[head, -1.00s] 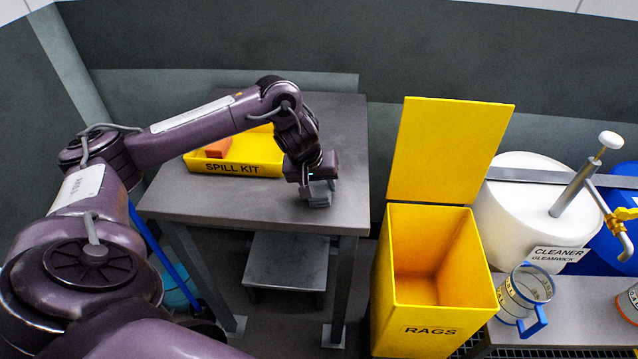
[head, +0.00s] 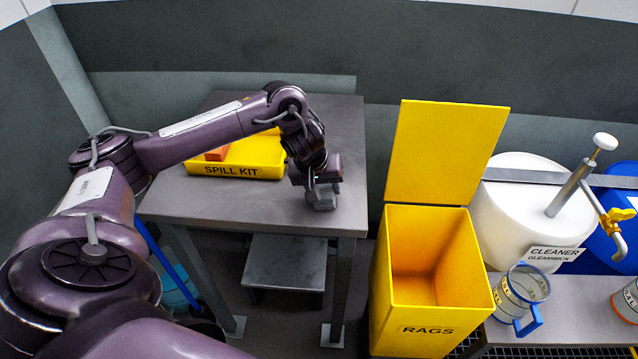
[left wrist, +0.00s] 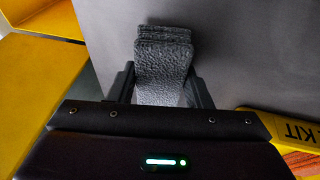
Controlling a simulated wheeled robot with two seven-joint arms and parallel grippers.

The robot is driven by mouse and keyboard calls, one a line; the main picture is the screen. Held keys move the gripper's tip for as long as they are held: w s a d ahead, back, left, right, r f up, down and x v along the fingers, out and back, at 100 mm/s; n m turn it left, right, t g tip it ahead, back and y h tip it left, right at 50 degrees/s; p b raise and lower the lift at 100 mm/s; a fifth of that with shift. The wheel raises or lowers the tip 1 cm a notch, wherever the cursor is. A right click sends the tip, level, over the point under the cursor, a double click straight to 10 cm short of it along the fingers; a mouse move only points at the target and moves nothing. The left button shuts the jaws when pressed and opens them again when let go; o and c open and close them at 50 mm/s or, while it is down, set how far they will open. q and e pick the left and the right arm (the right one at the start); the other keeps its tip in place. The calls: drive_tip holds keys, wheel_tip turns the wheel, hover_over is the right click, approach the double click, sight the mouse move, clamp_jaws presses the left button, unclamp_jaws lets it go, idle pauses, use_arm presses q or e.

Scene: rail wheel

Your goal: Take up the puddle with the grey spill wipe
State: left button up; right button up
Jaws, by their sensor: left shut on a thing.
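The grey spill wipe (left wrist: 163,62) is a folded, rough-textured pad between the fingers of my left gripper (left wrist: 162,85) in the left wrist view. In the head view the left gripper (head: 321,192) points down near the right front part of the grey table, with the wipe (head: 322,202) under it at the tabletop. The gripper is shut on the wipe. I cannot tell whether the wipe touches the table. No puddle can be made out in either view; the gripper and wipe may hide it. My right gripper is not in view.
The yellow spill kit tray (head: 237,171) with an orange item (head: 217,153) stands on the grey table (head: 225,208), left of the gripper. The open yellow rags bin (head: 431,325) stands right of the table. A white cleaner drum (head: 520,215) and a jug (head: 520,297) are further right.

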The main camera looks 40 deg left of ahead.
use_arm(q)
drive_tip(key=shift+w+d+p, duration=0.35)
drive_tip(key=shift+d+p, duration=0.1)
drive_tip(key=shift+d, duration=0.1)
drive_tip(key=shift+w+d+p, duration=0.3)
drive_tip(key=shift+d+p, duration=0.1)
drive_tip(key=shift+d, duration=0.15)
drive_tip(key=shift+a, duration=0.1)
idle(0.7)
drive_tip(key=shift+s+a+p, duration=0.45)
drive_tip(key=shift+s+a, duration=0.1)
drive_tip(key=shift+a, duration=0.25)
idle(0.6)
wheel_tip(320, 180, up, 8)
drive_tip(key=p, duration=1)
